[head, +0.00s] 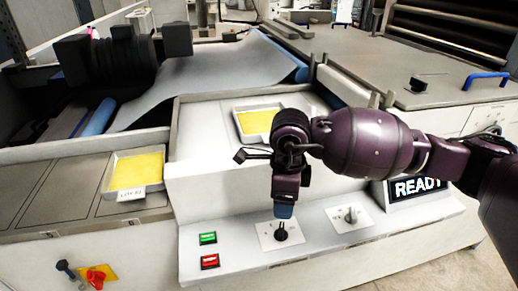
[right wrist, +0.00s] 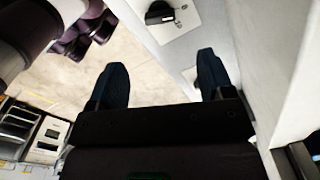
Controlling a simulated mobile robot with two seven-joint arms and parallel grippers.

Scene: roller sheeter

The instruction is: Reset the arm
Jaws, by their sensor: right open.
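My right arm comes in from the right in the head view, and its gripper (head: 284,208) points down over the front control panel (head: 320,228). A black knob on a plate (head: 281,232) sits just below the blue fingertips, and I cannot tell from the head view whether they touch it. In the right wrist view the two fingers stand wide apart with nothing between them (right wrist: 160,82). A black knob (right wrist: 160,12) on a white plate shows beyond them, near the top edge. My left gripper is not in view.
A second knob (head: 350,215), a green button (head: 208,238), a red button (head: 210,261) and a READY display (head: 420,187) are on the panel. Yellow-filled trays (head: 262,108) (head: 124,192) rest on the machine. A red knob (head: 96,279) is at lower left. Open floor (head: 440,270) lies lower right.

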